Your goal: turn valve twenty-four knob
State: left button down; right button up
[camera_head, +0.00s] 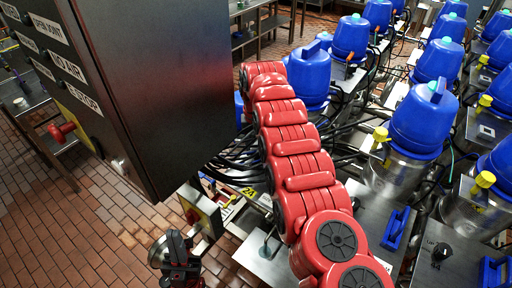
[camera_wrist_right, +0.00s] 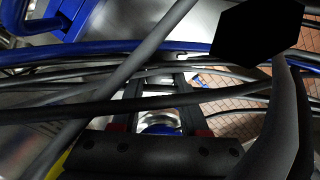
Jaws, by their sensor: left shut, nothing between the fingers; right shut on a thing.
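A yellow tag reading 24 (camera_head: 248,192) shows among black hoses, left of my red right arm (camera_head: 295,150). In the head view, no valve knob can be made out for certain beside that tag. My right gripper is hidden in the head view behind its own arm. In the right wrist view, the right gripper (camera_wrist_right: 160,112) has its dark fingers around a shiny, round, blue-and-metal thing (camera_wrist_right: 160,128), partly covered by hoses. I cannot tell whether this is the valve twenty-four knob. My left gripper (camera_head: 178,262) is shut and empty at the bottom left, above the brick floor.
A dark cabinet (camera_head: 165,90) with white labels fills the upper left. Blue-topped canisters (camera_head: 425,115) with yellow fittings stand in rows on the right. Black hoses (camera_wrist_right: 90,90) cross close around the right gripper. Open brick floor (camera_head: 80,225) lies at the lower left.

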grip_shut()
jog(key=b, duration=0.1)
jog(key=n+b, duration=0.1)
jog(key=b, duration=0.1)
jog(key=shift+f+n, duration=0.25)
jog(key=shift+n, duration=0.05)
jog(key=shift+r+n+b, duration=0.15)
jog(key=shift+n+b, duration=0.4)
jog(key=shift+n, duration=0.25)
jog(key=shift+d+r+n, duration=0.1)
jog(key=shift+d+n, duration=0.05)
jog(key=shift+n, duration=0.45)
jog(key=shift+r+n, duration=0.1)
jog(key=shift+n, duration=0.6)
jog(key=shift+n+p, duration=0.5)
jog(key=shift+n, duration=1.4)
jog(key=o, duration=1.1)
grip_release()
